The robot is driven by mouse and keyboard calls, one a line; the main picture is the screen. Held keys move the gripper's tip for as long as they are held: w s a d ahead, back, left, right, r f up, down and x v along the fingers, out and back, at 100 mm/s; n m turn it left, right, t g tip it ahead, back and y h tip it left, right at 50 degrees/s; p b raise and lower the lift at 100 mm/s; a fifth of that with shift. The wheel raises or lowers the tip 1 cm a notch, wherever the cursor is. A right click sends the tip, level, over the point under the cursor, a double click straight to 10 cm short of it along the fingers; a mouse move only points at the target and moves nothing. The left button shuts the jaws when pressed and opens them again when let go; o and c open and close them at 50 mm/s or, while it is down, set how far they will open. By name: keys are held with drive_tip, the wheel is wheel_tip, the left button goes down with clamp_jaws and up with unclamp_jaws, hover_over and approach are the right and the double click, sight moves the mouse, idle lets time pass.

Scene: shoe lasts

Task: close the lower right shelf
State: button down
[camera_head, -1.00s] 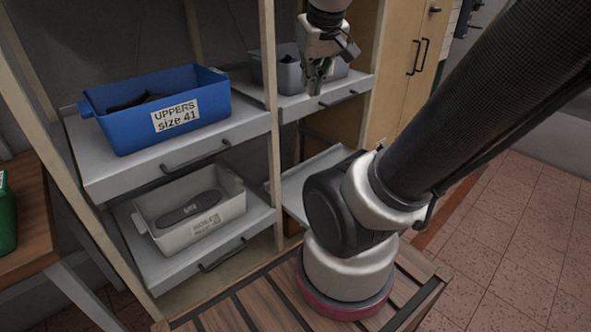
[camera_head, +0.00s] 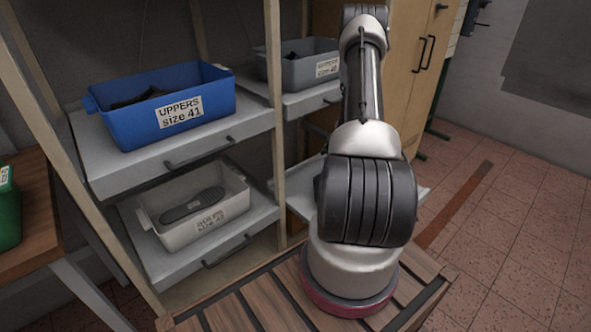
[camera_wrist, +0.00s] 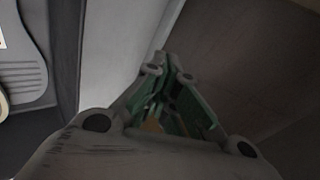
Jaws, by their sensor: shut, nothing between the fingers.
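The lower right shelf (camera_head: 301,204) is a pale grey pull-out board in the head view. It juts out from the rack, and its visible left part is bare. My arm hides its middle, and a corner shows to the right of the arm. My gripper is hidden behind my arm in the head view. In the wrist view my gripper (camera_wrist: 172,72) has its green-padded fingers together with nothing between them. A pale grey surface lies beside the fingertips on the left; I cannot tell whether they touch it.
A grey bin (camera_head: 297,70) stands on the upper right shelf (camera_head: 312,100). On the left are a blue bin (camera_head: 160,108) above and a white bin (camera_head: 205,228) holding a dark sole (camera_head: 192,206) below. A wooden post (camera_head: 275,130) divides the columns. Floor is open at right.

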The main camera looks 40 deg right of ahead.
drive_tip(key=m+t+y, duration=0.1)
approach(298, 170)
drive_tip(key=x, duration=0.6)
drive_tip(key=shift+d, duration=0.15)
drive_tip(key=shift+w, duration=0.1)
